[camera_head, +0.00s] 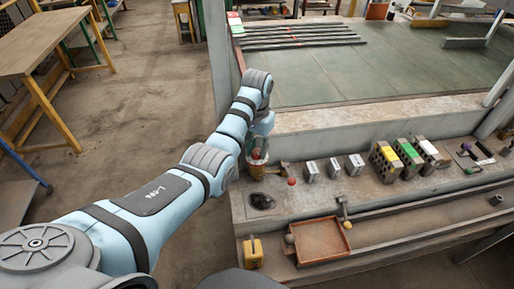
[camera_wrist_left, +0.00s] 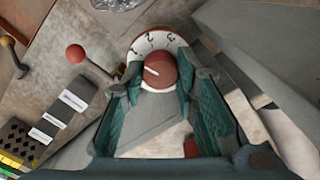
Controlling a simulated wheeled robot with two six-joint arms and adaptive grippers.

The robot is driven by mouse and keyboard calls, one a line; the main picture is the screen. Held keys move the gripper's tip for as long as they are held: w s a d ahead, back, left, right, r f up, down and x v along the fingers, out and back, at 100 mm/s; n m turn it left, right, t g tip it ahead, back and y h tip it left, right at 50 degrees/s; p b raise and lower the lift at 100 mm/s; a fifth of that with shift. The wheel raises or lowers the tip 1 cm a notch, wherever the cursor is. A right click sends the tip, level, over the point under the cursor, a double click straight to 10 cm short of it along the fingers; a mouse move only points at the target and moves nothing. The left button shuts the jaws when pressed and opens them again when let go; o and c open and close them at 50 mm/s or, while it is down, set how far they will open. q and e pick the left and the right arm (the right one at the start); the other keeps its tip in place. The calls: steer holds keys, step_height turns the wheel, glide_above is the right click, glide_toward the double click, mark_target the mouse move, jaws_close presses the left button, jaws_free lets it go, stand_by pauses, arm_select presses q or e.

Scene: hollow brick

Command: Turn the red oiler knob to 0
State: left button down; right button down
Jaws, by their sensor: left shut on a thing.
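The red oiler knob (camera_wrist_left: 160,71) sits in the middle of a white dial (camera_wrist_left: 150,40) with dark marks in the left wrist view; I cannot read the marks surely. A short white line on the knob slants toward the picture's upper left. My left gripper (camera_wrist_left: 159,80) is shut on the knob, one finger on each side. In the head view the knob (camera_head: 256,154) shows as a small red spot on top of the oiler (camera_head: 257,172), under my left gripper (camera_head: 259,140). The lower part of the dial is hidden. My right gripper is not in view.
A lever with a red ball (camera_head: 291,182) stands close right of the oiler. Several grey blocks (camera_head: 311,171) and hollow bricks (camera_head: 385,160) line the ledge to the right. A rust-red tray (camera_head: 320,240) lies in front. A wooden table (camera_head: 40,45) stands at the left.

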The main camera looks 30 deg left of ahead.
arm_select(q)
steer(key=n, duration=0.4)
steer(key=shift+n, duration=0.3)
steer(key=n, duration=0.4)
steer(key=shift+w+n, duration=0.1)
steer(key=shift+n, duration=0.2)
steer(key=c, duration=1.5)
jaws_free()
steer(key=shift+c, duration=0.2)
